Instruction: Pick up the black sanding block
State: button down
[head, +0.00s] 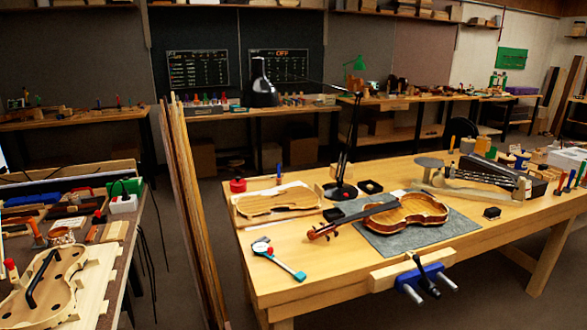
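Several small black items could be the black sanding block; I cannot tell which it is. A small black block (491,212) sits alone on the right bench (470,237), right of the grey mat. Another small dark square piece (370,186) lies behind the violin, near the foot of the black lamp. A longer dark block (72,211) lies among tools on the left bench. My gripper is not in view.
An open violin body (414,210) rests on the grey mat (388,240). A black lamp (346,150) rises behind it. A blue vise (428,279) juts from the front edge. Tall wood strips (190,200) stand between the benches. A dial caliper (279,262) lies front left.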

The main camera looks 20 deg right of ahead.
aim_at(493, 214)
jog(key=z, duration=1.65)
